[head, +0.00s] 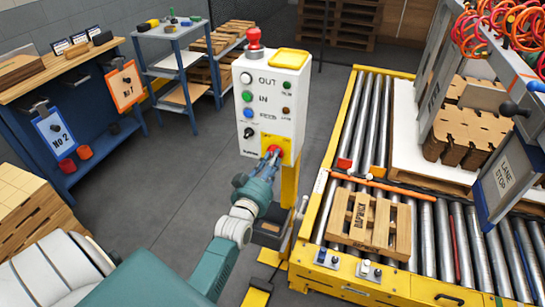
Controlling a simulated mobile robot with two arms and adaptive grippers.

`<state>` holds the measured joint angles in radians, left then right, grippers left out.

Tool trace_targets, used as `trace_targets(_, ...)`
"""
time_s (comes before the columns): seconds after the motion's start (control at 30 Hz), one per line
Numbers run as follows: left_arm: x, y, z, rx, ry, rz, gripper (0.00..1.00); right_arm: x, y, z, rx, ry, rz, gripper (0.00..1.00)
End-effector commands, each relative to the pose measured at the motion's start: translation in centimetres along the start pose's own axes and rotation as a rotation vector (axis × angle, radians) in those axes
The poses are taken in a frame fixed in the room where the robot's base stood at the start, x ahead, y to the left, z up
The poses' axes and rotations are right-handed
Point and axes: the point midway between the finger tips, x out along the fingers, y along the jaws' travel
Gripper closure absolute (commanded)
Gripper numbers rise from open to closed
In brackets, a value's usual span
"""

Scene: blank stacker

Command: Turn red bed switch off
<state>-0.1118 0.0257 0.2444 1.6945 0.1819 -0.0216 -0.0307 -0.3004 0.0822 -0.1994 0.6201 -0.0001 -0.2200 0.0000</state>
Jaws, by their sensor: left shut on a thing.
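The white control box (261,106) stands on a yellow post beside the roller conveyor. On its lower front is a yellow plate (285,142) with a red switch (275,149). My left gripper (271,156) is at this plate, its fingers shut on the red switch and covering much of it. The switch's exact angle is hidden by the fingers. Above it on the panel are a white button, a green button (247,96), a blue button (248,113) and a small black knob (248,132). My right gripper is not in view.
A red mushroom button (254,40) sits on top of the box. The roller conveyor (340,120) at right carries a small wooden pallet (366,222) and an orange pole (385,185). A blue workbench (95,130) stands at left. Grey floor (180,160) between is clear.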

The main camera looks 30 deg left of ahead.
Motion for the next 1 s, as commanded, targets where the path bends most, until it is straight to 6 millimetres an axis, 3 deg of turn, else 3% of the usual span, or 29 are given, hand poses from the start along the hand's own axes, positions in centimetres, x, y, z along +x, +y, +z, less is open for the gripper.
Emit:
trace_targets(0.5,0.0,-0.2,-0.2,-0.461,-0.003,0.001,1.00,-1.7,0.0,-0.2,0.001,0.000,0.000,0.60)
trace_targets(1.0,0.0,-0.4,-0.2,-0.684,-0.001,0.000,1.00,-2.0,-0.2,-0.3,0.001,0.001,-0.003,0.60)
